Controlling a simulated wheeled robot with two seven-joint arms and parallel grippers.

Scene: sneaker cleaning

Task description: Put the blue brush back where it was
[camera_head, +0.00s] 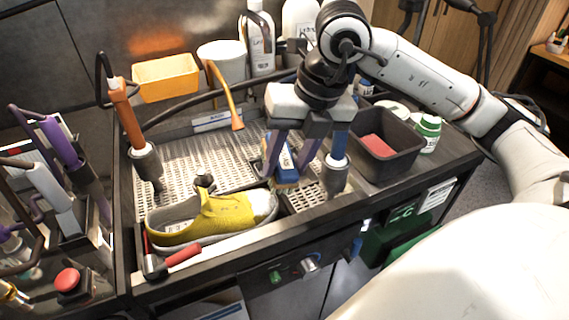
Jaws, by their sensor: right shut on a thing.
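The blue brush (286,162), with a white label and tan bristles at its lower end, is between the fingers of my right gripper (286,174). The gripper points down and is shut on it, over the right part of the perforated sink tray (215,155). I cannot tell whether the brush touches the tray. My left gripper is not in view.
An orange tool (130,120) stands at left. A yellow box (166,78) and white bucket (222,60) are behind.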

